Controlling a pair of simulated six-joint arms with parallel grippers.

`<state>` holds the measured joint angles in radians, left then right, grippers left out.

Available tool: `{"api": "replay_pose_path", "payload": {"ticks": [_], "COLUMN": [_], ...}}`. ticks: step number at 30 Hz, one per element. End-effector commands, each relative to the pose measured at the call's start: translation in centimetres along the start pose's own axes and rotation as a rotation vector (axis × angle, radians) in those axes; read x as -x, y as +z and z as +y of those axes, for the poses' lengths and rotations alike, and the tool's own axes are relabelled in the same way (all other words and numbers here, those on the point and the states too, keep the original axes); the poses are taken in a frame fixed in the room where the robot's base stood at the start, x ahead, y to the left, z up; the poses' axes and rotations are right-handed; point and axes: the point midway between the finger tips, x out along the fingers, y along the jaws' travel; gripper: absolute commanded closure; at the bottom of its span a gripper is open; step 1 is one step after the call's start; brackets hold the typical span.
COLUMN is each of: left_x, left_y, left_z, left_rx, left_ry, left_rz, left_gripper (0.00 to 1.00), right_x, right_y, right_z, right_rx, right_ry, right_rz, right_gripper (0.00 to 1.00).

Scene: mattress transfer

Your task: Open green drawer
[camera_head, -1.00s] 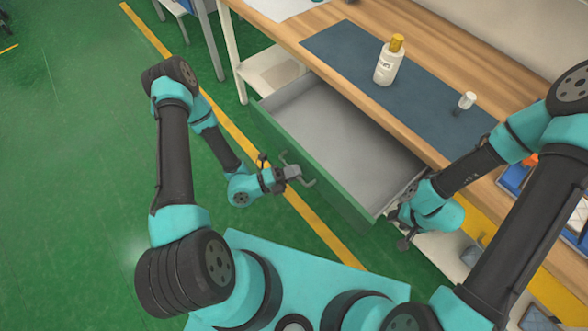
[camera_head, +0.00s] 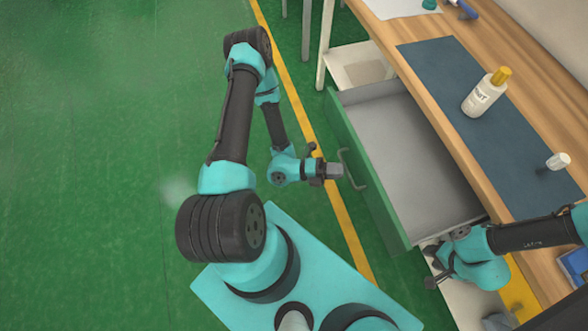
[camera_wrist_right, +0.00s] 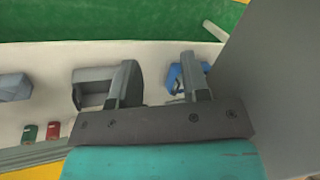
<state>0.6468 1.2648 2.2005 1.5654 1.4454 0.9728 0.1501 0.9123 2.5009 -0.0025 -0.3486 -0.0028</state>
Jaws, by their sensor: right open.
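The green drawer (camera_head: 368,178) stands pulled out from under the wooden workbench, its grey inside empty. Its grey handle (camera_head: 347,170) is on the green front. My left gripper (camera_head: 338,170) is right at the handle, outside the front; whether it touches or grips it, and whether its jaws are apart, I cannot tell. My right gripper (camera_head: 432,268) is open and empty beside the drawer's near end. In the right wrist view its two fingers (camera_wrist_right: 160,78) are spread over a pale surface, with a grey wall at the right.
On the bench, a white bottle with a yellow cap (camera_head: 484,94) and a small white container (camera_head: 556,162) are on a dark mat (camera_head: 440,80). Small red and green items (camera_wrist_right: 40,131) and a blue item (camera_wrist_right: 187,72) lie below the right gripper. Green floor (camera_head: 90,150) is clear at left.

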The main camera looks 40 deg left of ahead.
Motion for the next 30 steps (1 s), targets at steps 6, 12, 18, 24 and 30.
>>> {"api": "replay_pose_path", "payload": {"ticks": [6, 12, 18, 24, 30], "left_x": [3.5, 6.6, 9.9, 12.7, 13.9], "left_y": [0.1, 0.1, 0.1, 0.1, 0.0], "left_z": [0.0, 0.0, 0.0, 0.0, 0.0], "left_rx": [-0.001, -0.002, -0.002, -0.002, -0.001], "left_ry": [0.001, 0.001, 0.002, 0.002, 0.001], "left_rz": [-0.005, -0.005, -0.005, -0.004, -0.002], "left_gripper": [0.78, 0.78, 0.78, 0.78, 0.78], "right_x": [0.0, 0.0, 0.0, 0.0, 0.0], "right_y": [0.0, 0.0, 0.0, 0.0, 0.0], "right_z": [0.0, 0.0, 0.0, 0.0, 0.0], "right_rx": [0.0, 0.0, 0.0, 0.0, 0.0], "right_ry": [0.0, 0.0, 0.0, 0.0, 0.0], "right_rz": [0.0, 0.0, 0.0, 0.0, 0.0], "right_gripper": [0.57, 0.57, 0.57, 0.57, 0.57]}}
